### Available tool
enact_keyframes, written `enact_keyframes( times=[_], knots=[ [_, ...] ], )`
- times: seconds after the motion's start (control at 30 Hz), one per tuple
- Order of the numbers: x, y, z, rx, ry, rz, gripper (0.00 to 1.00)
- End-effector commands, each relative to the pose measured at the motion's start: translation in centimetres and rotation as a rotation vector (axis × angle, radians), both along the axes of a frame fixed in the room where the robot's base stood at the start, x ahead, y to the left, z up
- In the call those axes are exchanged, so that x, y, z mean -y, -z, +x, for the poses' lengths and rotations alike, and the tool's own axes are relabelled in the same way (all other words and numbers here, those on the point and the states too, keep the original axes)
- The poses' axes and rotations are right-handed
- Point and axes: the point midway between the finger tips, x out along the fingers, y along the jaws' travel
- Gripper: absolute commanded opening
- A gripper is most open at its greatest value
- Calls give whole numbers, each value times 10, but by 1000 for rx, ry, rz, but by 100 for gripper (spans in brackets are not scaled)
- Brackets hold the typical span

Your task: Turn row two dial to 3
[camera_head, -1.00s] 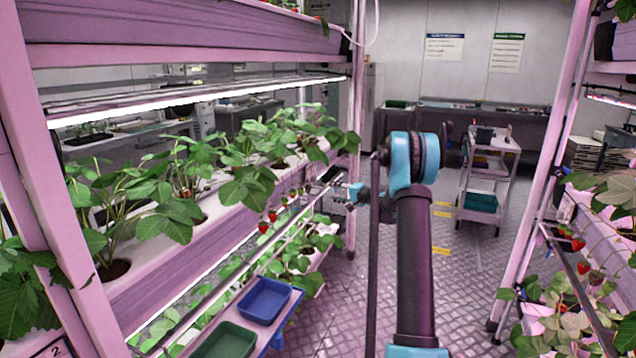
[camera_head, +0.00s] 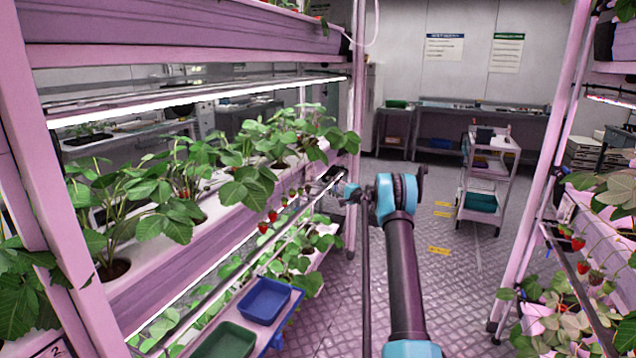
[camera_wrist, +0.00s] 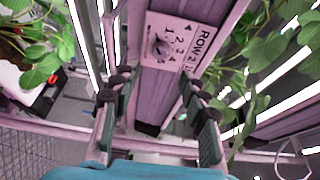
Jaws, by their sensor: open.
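In the wrist view a pale panel (camera_wrist: 186,32) on a pink post has "ROW" lettering, a column of numbers and small arrow marks. A dark round dial (camera_wrist: 160,47) sits on it; its setting is too small to read for sure. My gripper (camera_wrist: 153,103) is open and empty, its two dark fingers spread either side of the panel's lower part. The dial lies ahead of the fingertips, between their lines, and no contact shows. In the head view my gripper (camera_head: 338,190) is small beside the far end of the left rack; the dial cannot be made out there.
Strawberry plants (camera_head: 245,180) fill the left rack, close to my gripper. A cart (camera_head: 487,185) stands farther back. The aisle floor (camera_head: 330,310) is clear.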

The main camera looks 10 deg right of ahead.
Motion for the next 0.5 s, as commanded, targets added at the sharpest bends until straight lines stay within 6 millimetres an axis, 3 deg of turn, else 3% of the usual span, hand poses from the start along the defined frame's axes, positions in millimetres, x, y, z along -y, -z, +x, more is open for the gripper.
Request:
enact_keyframes(
  times=[0.3,0.5],
  knots=[
    [-38,0,49,0,-1,0,44],
    [-51,0,66,0,-1,0,44]
  ],
)
